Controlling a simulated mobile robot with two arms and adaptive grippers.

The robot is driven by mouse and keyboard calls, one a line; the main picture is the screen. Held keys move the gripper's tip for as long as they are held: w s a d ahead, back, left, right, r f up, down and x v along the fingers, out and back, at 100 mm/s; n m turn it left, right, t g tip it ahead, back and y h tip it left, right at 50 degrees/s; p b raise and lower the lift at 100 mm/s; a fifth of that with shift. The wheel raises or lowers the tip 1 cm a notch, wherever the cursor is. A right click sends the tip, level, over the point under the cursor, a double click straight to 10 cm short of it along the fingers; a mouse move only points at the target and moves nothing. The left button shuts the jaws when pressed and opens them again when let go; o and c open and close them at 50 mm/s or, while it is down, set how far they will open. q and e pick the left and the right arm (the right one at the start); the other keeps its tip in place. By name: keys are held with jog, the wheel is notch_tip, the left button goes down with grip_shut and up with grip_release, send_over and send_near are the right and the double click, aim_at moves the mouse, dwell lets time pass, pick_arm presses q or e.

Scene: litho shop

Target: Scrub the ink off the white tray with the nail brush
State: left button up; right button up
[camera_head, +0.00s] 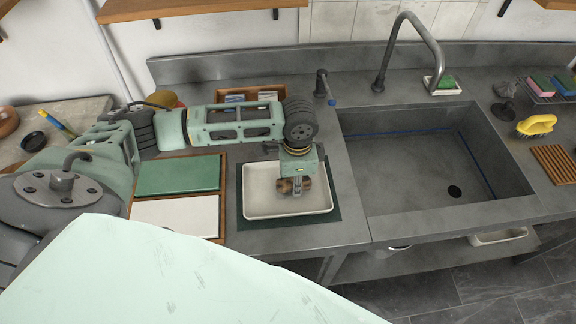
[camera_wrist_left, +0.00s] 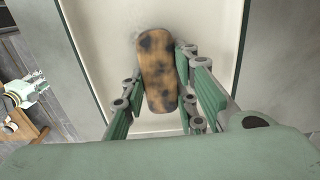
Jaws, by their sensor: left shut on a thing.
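The white tray (camera_head: 262,203) lies on a dark green mat (camera_head: 326,222) on the steel counter, left of the sink; its pale floor also fills much of the left wrist view (camera_wrist_left: 110,30). My left gripper (camera_head: 296,186) points down over the right half of the tray. It is shut on the nail brush (camera_wrist_left: 157,75), which is brown with dark blotches and lies lengthwise between the fingers. The brush is down at the tray floor; its bristles are hidden, so contact cannot be told. A faint grey smudge (camera_wrist_left: 145,22) shows on the tray beyond the brush. My right gripper is not in view.
The sink (camera_head: 420,170) with its tall faucet (camera_head: 436,62) is to the right. A green board (camera_head: 178,174) and a white slab (camera_head: 175,215) lie left of the tray. A yellow brush (camera_head: 536,126) and a wooden rack (camera_head: 553,163) sit right of the sink.

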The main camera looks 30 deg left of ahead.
aim_at(277, 184)
pick_arm(q)
jog(key=shift+w+d, duration=0.1)
jog(key=shift+d, duration=0.15)
jog(key=shift+s+a+r+p, duration=0.15)
jog(key=shift+s+a+p, duration=0.45)
jog(key=shift+a+p, duration=0.3)
jog(key=shift+s+a+p, duration=0.65)
jog(key=shift+s+a, duration=0.25)
jog(key=shift+a, duration=0.3)
jog(key=shift+w+d+f, duration=0.25)
jog(key=shift+w+d, duration=0.55)
jog(key=shift+d, duration=0.3)
jog(key=shift+w+d+r+p, duration=0.1)
jog(key=shift+w+d+p, duration=0.3)
jog(key=shift+w+d, duration=0.45)
jog(key=shift+s+a+p, duration=0.65)
jog(key=shift+s+a, duration=0.35)
jog(key=shift+a, duration=0.05)
jog(key=shift+s+a+p, duration=0.4)
jog(key=shift+a+p, duration=0.15)
jog(key=shift+p, duration=0.15)
jog(key=shift+s+a, duration=0.3)
jog(key=shift+a, duration=0.1)
jog(key=shift+w+d, duration=0.85)
jog(key=shift+d, duration=0.2)
jog(key=shift+w+d, duration=0.8)
jog(key=shift+d, duration=0.25)
jog(key=shift+r, duration=0.1)
